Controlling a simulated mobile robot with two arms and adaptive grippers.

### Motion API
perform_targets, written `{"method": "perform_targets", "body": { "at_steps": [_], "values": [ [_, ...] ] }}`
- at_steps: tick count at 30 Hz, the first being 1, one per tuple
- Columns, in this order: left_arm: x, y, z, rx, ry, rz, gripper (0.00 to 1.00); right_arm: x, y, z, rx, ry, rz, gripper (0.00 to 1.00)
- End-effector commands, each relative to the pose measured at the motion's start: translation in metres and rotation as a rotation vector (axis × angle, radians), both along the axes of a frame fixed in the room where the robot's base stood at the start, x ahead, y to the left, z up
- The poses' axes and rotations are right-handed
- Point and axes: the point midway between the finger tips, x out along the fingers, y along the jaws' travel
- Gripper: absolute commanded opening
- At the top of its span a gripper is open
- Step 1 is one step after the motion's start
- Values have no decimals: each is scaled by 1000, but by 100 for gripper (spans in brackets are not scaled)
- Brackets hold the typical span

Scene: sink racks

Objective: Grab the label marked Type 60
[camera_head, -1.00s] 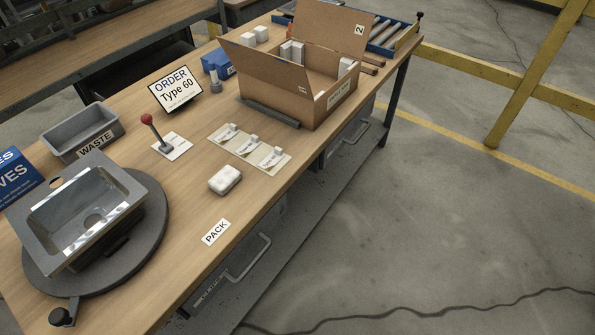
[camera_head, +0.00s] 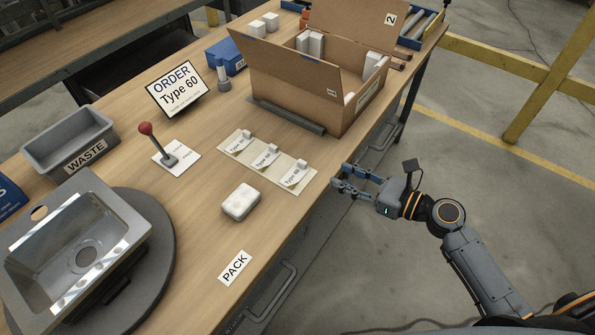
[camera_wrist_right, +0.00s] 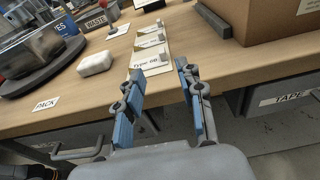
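Three small white label cards lie in a row on a pale strip on the wooden bench. The card at the front right end (camera_head: 293,175) reads Type 60 and also shows in the right wrist view (camera_wrist_right: 147,66). The other two cards (camera_head: 265,159) stand behind it to the left, their print too small to read surely. My right gripper (camera_head: 340,179) is open and empty, just off the bench edge to the right of the Type 60 card. In the right wrist view its fingers (camera_wrist_right: 158,74) point toward that card, apart from it. My left gripper is not in view.
A cardboard box (camera_head: 340,95) with open flaps stands behind the labels. The order sign (camera_head: 175,88) reads Type 60. A white block (camera_head: 241,202), a red-knobbed lever (camera_head: 147,130), a waste bin (camera_head: 70,140) and a metal sink (camera_head: 75,235) are on the bench.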

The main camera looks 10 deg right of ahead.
Motion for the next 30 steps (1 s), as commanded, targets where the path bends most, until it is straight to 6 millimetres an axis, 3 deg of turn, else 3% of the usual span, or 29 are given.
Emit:
{"method": "perform_targets", "body": {
  "at_steps": [9, 15, 22, 30],
  "values": [
    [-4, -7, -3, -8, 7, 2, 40, 43, 42, -10, -2, -3, -3, 38],
    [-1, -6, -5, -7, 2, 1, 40, 52, 51, -14, -4, -2, -1, 38],
    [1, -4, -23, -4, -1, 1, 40, 72, 74, -29, -4, -6, 0, 38],
    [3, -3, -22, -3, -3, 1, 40, 86, 87, -28, -6, -3, -3, 38]
  ]
}}
